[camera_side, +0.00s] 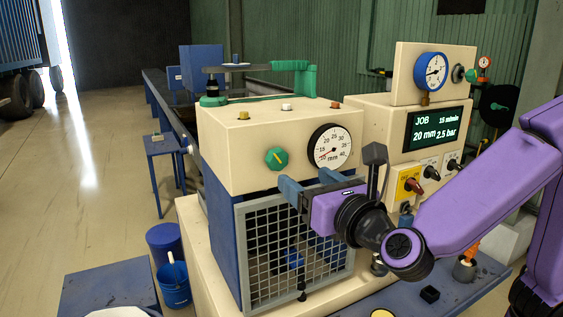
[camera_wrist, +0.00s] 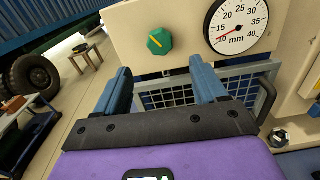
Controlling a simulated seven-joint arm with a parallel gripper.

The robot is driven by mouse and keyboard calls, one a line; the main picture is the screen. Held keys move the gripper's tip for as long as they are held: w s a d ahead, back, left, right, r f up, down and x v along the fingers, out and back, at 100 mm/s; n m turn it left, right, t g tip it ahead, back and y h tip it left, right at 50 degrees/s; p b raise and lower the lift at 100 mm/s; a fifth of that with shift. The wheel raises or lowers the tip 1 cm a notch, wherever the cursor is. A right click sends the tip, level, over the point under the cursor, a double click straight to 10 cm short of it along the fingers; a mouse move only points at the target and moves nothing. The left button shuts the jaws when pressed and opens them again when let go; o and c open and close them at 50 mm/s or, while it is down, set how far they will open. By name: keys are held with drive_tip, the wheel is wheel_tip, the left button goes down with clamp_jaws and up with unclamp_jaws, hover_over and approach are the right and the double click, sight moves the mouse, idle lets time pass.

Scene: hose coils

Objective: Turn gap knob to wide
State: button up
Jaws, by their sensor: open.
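The green gap knob (camera_side: 276,158) with a yellow pointer line sits on the cream machine front, left of a round mm dial (camera_side: 331,146). The knob also shows in the wrist view (camera_wrist: 160,41), beyond my fingertips. The dial's red needle points near 10 in the wrist view (camera_wrist: 236,25). My gripper (camera_side: 308,181) is open and empty, its blue fingers apart, below and right of the knob in the side view. In the wrist view my gripper (camera_wrist: 159,68) does not touch the knob. No "wide" label is readable.
A wire mesh guard (camera_side: 297,245) lies just below and behind my fingers. A black-handled lever (camera_side: 375,165) stands close to my wrist. At right are a screen (camera_side: 436,128) reading 20 mm, a yellow-plated switch (camera_side: 408,184) and a pressure gauge (camera_side: 430,71). The space before the knob looks clear.

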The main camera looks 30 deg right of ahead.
sight(280, 161)
drive_tip(key=w, duration=1)
drive_tip(key=shift+w, duration=0.1)
drive_tip(key=shift+c, duration=0.3)
drive_tip(key=c, duration=1)
